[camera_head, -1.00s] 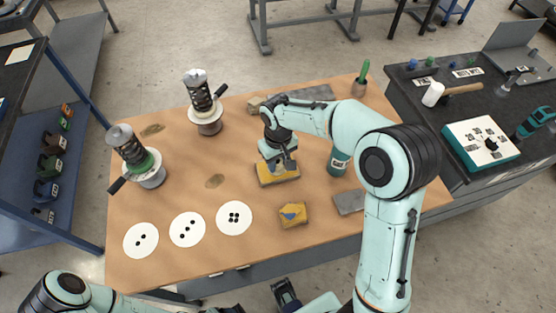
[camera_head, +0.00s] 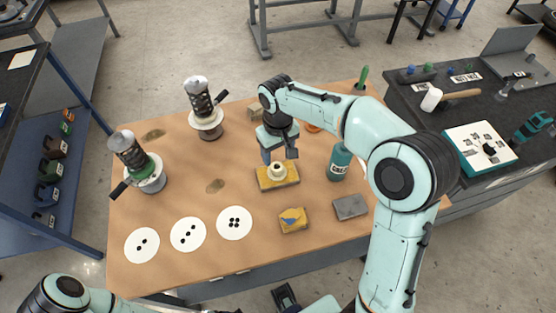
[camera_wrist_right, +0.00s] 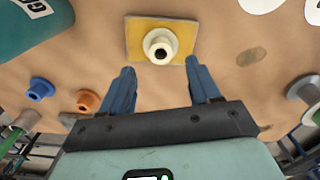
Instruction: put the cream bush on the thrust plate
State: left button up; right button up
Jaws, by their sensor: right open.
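The cream bush (camera_head: 277,171) stands upright on a yellow-topped rectangular plate (camera_head: 291,181), which I take to be the thrust plate, near the middle of the table. In the right wrist view the bush (camera_wrist_right: 160,45) is a flanged ring with a dark bore, near the centre of the yellow plate (camera_wrist_right: 135,38). My right gripper (camera_head: 279,155) is open and empty, just behind and above the bush. In the wrist view its two blue fingers (camera_wrist_right: 162,82) are apart, with the bush beyond their tips.
A teal canister (camera_head: 338,163) stands right of the plate. A yellow block with a blue mark (camera_head: 293,220) and a grey block (camera_head: 350,207) lie in front. White dotted discs (camera_head: 187,234) lie at front left. Two spring assemblies (camera_head: 207,115) stand behind and left.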

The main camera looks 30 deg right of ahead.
notch_tip(320, 180, up, 5)
jog(key=shift+f, duration=0.2)
dwell(0.6)
